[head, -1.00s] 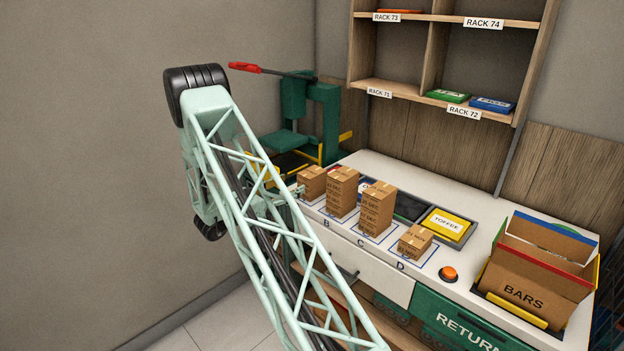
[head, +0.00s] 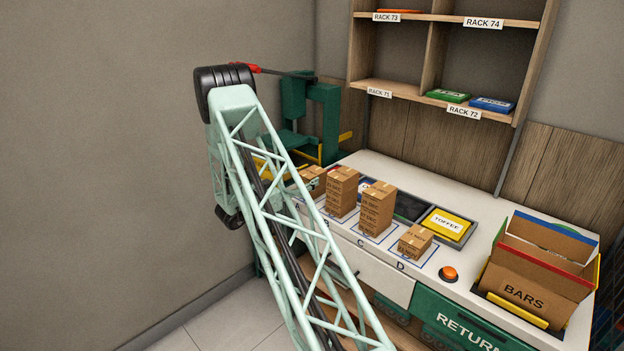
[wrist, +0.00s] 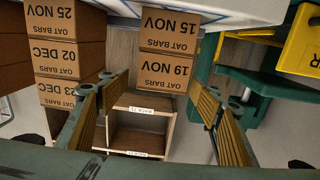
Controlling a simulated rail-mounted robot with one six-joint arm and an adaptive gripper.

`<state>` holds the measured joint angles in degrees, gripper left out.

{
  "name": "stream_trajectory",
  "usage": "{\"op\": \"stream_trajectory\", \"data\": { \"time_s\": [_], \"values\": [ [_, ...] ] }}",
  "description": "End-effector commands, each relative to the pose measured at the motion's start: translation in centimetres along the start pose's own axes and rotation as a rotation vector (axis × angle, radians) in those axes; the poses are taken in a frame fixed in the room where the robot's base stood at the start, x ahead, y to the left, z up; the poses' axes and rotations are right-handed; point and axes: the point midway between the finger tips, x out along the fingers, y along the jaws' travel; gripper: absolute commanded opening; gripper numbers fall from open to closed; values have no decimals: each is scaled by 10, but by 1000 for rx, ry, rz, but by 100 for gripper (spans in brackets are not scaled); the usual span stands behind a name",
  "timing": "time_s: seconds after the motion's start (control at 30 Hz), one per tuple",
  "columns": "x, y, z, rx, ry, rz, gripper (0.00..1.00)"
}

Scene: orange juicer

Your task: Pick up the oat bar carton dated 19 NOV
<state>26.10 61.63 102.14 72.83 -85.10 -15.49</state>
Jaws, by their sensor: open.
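The oat bar carton dated 19 NOV (wrist: 165,72) is brown and shows upside down in the wrist view, its label facing the camera. It adjoins the carton dated 15 NOV (wrist: 170,33), which lies towards the white counter, so 19 NOV is on top. My gripper (wrist: 159,82) is open and empty, with one yellow-padded finger on each picture side of the 19 NOV carton; gaps show on both sides. In the head view the short stack at A (head: 316,172) is partly hidden by my arm, and its dates are too small to read.
A neighbouring stack dated 25 NOV (wrist: 64,16), 02 DEC (wrist: 55,54) and 23 DEC stands close to the left finger in the wrist view. The head view also shows stack C (head: 377,210), a lone carton at D (head: 415,241), an orange button (head: 449,273) and a BARS box (head: 525,290).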

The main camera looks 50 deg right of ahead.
Motion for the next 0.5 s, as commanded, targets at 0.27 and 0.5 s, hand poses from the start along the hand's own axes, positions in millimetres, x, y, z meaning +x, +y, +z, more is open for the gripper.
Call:
{"op": "stream_trajectory", "data": {
  "time_s": [0.27,0.5],
  "values": [
    [4,0,0,0,0,0,58],
    [26,-2,0,1,0,2,58]
  ]
}}
